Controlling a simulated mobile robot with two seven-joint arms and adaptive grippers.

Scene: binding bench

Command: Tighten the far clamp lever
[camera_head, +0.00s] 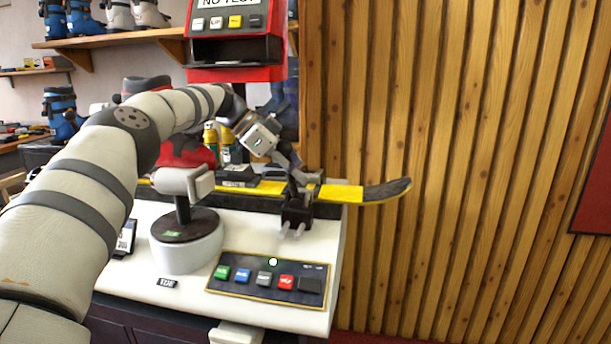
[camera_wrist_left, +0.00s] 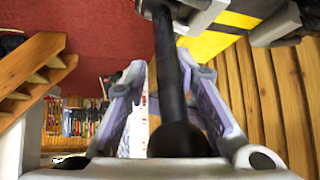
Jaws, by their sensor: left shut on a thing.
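A yellow and black ski (camera_head: 340,194) lies across the white bench, its dark tip sticking out past the right end. A black clamp (camera_head: 296,212) stands at the ski near that end. My left gripper (camera_head: 298,178) reaches down over this clamp from behind the ski. In the left wrist view, a black clamp lever (camera_wrist_left: 168,75) with a round end runs between the two fingers of my left gripper (camera_wrist_left: 166,85), which is shut on it. The ski also shows in the left wrist view (camera_wrist_left: 212,42). The lever is mostly hidden in the head view.
A button panel (camera_head: 268,280) lies at the bench front. A round white stand (camera_head: 186,245) with a grey head is left of it. A red tester box (camera_head: 235,45) hangs behind my arm. A slatted wooden wall (camera_head: 450,120) rises on the right.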

